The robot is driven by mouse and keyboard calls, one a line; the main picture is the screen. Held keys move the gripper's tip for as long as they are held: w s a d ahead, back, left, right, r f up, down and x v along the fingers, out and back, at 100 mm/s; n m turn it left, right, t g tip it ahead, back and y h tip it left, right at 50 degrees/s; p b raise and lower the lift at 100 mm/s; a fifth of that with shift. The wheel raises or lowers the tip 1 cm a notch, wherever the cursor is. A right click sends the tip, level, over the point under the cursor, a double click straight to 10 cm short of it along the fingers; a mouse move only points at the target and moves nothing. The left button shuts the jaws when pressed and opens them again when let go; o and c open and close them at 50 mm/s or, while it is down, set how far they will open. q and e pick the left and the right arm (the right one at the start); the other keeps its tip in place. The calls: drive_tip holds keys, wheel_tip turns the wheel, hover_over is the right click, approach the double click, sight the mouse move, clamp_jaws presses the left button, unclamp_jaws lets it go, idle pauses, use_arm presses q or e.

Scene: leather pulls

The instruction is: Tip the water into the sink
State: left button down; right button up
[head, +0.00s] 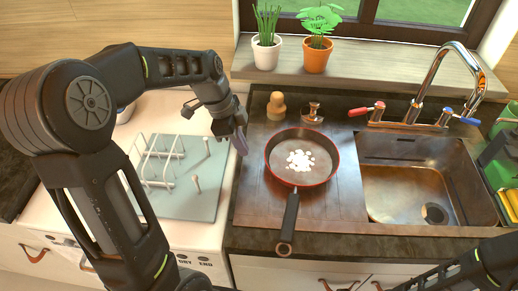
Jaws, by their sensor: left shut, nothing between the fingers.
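A dark frying pan (276,171) with a red rim rests on the brown board left of the sink, its black handle pointing toward the front edge. White pieces (300,160) lie in the middle of the pan; I cannot make out water in it for sure. The metal sink (390,196) is to the right of the pan, with a dark drain. My left gripper (240,145) is shut and empty, left of the pan and apart from it. My right arm enters at the bottom right; its gripper is not visible.
A chrome faucet (456,75) with red and blue handles stands behind the sink. A wooden brush (276,104) and a small metal-and-wood item (312,114) stand behind the pan. A drying rack (190,190) is at left. Potted plants (316,55) line the sill.

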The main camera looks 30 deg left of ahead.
sight(307, 164)
use_arm(q)
drive_tip(key=shift+x, duration=1)
drive_tip(key=shift+w+d+p, duration=0.25)
drive_tip(key=shift+d+p, duration=0.15)
drive_tip(key=shift+d, duration=0.2)
drive_tip(key=shift+w+d+p, duration=0.25)
drive_tip(key=shift+d+p, duration=0.1)
drive_tip(key=shift+d, duration=0.2)
drive_tip(key=shift+w+d, duration=0.3)
drive_tip(key=shift+d, duration=0.35)
drive_tip(key=shift+d, duration=0.1)
drive_tip(key=shift+w+d+f, duration=0.1)
drive_tip(key=shift+w+d, duration=0.05)
drive_tip(key=shift+d, duration=0.15)
drive_tip(key=w+d, duration=0.1)
drive_tip(key=d, duration=0.2)
drive_tip(key=w+d+b, duration=0.1)
drive_tip(key=w+d, duration=0.1)
drive_tip(key=d, duration=0.2)
drive_tip(key=w+d+b, duration=0.1)
drive_tip(key=d, duration=0.2)
drive_tip(key=shift+w+d, duration=0.15)
drive_tip(key=shift+d, duration=0.05)
drive_tip(key=shift+a, duration=0.1)
